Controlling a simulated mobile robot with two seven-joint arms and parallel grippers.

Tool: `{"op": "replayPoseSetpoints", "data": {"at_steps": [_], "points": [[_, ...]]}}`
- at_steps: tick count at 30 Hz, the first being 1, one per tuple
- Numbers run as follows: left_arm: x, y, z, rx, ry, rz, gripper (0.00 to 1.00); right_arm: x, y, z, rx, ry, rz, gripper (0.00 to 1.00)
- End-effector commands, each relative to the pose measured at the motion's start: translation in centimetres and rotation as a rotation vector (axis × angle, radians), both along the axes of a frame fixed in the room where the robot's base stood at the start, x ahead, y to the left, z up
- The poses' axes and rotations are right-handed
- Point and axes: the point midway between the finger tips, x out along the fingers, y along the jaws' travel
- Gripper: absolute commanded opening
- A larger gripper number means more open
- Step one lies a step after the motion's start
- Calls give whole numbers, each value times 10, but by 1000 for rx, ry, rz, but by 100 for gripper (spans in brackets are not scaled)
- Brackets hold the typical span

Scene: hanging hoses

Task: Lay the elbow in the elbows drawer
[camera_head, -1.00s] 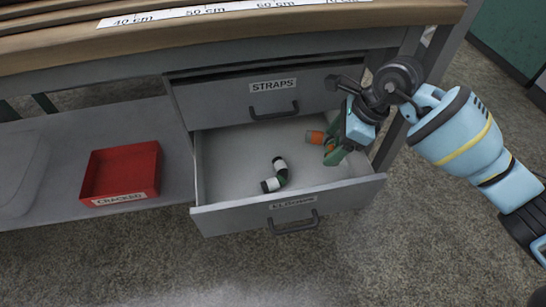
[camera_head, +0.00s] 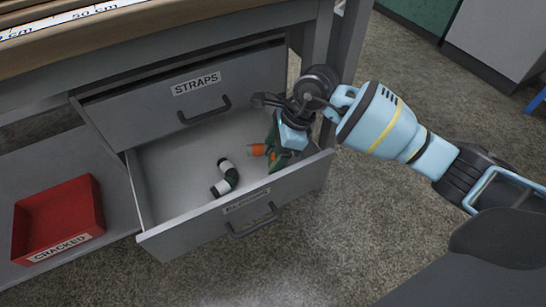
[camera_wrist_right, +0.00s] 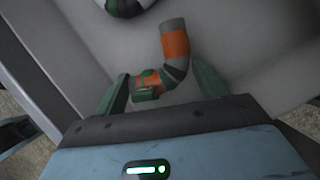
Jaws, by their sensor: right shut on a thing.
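The elbow, a grey bent pipe with orange bands (camera_head: 258,150), is inside the open elbows drawer (camera_head: 166,237), towards its right side. My right gripper (camera_head: 277,156) reaches down into the drawer and is shut on the elbow. In the right wrist view the elbow (camera_wrist_right: 176,42) sits between the green fingers of the gripper (camera_wrist_right: 162,88), its bend pointing away. I cannot tell whether it touches the drawer floor. My left gripper is not in view.
The straps drawer (camera_head: 245,88) is directly above, open only slightly. A red bin labelled cracked (camera_head: 58,220) stands on the shelf at left. The workbench top (camera_head: 150,35) runs above the drawers.

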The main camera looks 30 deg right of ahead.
Motion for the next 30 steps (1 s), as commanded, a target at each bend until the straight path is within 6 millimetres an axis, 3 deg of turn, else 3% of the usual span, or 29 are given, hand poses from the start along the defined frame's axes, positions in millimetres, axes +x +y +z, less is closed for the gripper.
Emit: {"op": "replayPoseSetpoints", "data": {"at_steps": [1, 4, 17, 18, 22, 23, 30], "points": [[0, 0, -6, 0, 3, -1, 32, -1, 0, -13, 1, 5, 0, 45], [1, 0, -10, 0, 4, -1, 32, 0, 0, -25, 1, 3, -1, 45], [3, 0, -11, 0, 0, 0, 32, 0, 0, -30, 0, 1, 0, 45], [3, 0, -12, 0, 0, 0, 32, 0, 0, -31, 0, 1, 0, 73], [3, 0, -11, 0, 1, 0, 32, 0, 0, -30, 0, 1, 0, 90], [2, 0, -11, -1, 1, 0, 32, 0, 0, -30, 0, 1, 0, 93], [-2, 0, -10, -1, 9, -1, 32, 0, 0, -30, 0, 1, 0, 93]]}}
